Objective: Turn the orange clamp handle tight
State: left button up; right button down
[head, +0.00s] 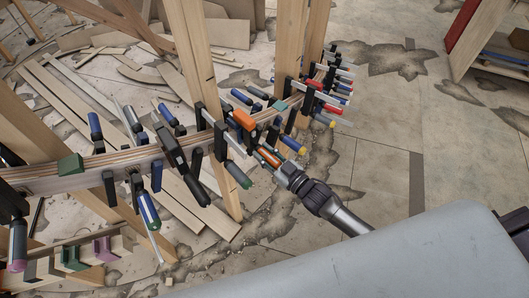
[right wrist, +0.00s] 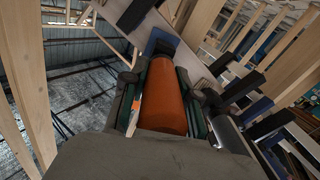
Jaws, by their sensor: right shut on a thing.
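The orange clamp handle (head: 268,156) sticks out from the front of the curved laminated wood stringer (head: 130,160) in the head view. My right gripper (head: 272,163) is shut on it, coming in from the lower right. In the right wrist view the orange handle (right wrist: 163,100) lies lengthwise between the two dark fingers, with a blue part at its far end. The fingers partly cover its sides. A second orange piece (head: 243,120) sits on top of the stringer just behind the handle. My left gripper is not in view.
Several clamps with blue, green and red handles line the stringer on both sides, close to my right gripper. A green-handled clamp (head: 238,175) hangs just left of it. Upright wooden posts (head: 196,60) stand around the stringer. The floor (head: 390,130) at right is mostly clear.

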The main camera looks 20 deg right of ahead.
jog(key=shift+f+m, duration=0.1)
jog(key=shift+m, duration=0.5)
jog(key=c, duration=0.9)
grip_release()
jog(key=shift+o, duration=0.2)
jog(key=shift+s+d, duration=0.1)
jog(key=v, duration=1.2)
